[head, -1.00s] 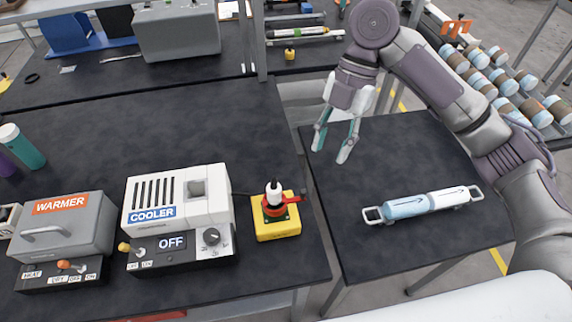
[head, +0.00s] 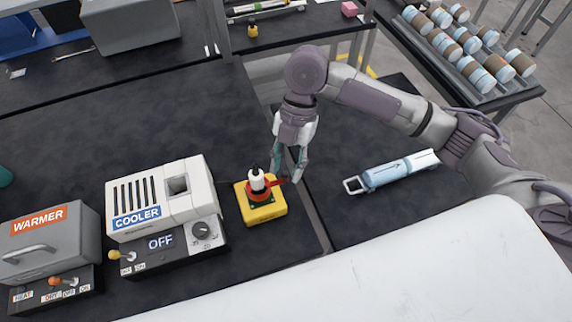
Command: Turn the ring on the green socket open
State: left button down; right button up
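The green socket (head: 263,203) sits on a yellow block (head: 266,215) near the right edge of the left table. A red ring (head: 256,194) with a red handle (head: 279,183) pointing right lies around it. A white plug with a black tip (head: 257,179) stands upright in the middle. My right gripper (head: 287,178) points down at the handle, with its fingers apart around or just behind it. I cannot tell whether they touch it.
The cooler (head: 162,200), reading OFF, and the warmer (head: 42,243) stand left of the socket. A blue and white cylinder with an end handle (head: 395,172) lies on the right table. A gap separates the two tables. A rack of jars (head: 473,52) stands back right.

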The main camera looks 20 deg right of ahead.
jog(key=shift+s+a+f, duration=0.1)
jog(key=shift+s+f, duration=0.05)
jog(key=shift+f, duration=0.4)
grip_shut()
